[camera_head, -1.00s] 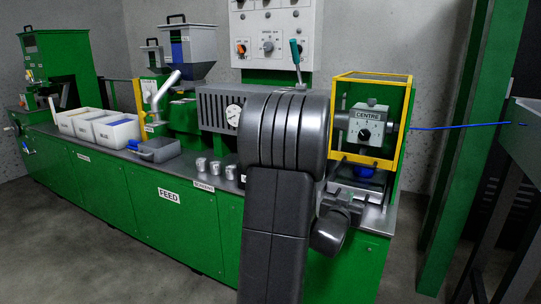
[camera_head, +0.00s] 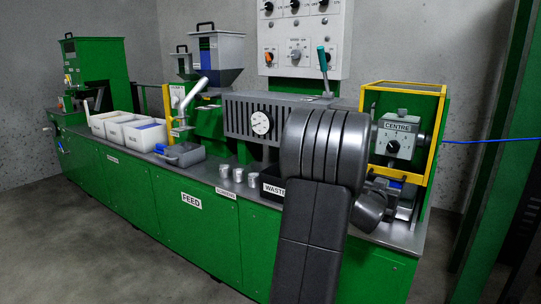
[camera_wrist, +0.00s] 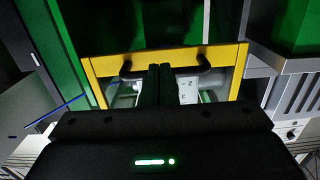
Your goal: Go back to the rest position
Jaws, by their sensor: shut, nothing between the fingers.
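My gripper (camera_wrist: 160,70) shows in the wrist view with its two dark fingers shut together and nothing between them. In the head view my arm stands in front of the machine and hides the gripper. The blue cable (camera_head: 480,141) runs out from the guard's right side to the picture edge. It also shows at the left of the wrist view (camera_wrist: 58,110).
The long green bench (camera_head: 130,190) carries white bins (camera_head: 137,133), a grey tray (camera_head: 183,154), small metal cups (camera_head: 238,175) and a dark WASTE box (camera_head: 272,187). A control panel (camera_head: 305,40) hangs above. A green post (camera_head: 500,130) stands at the right. The floor in front is clear.

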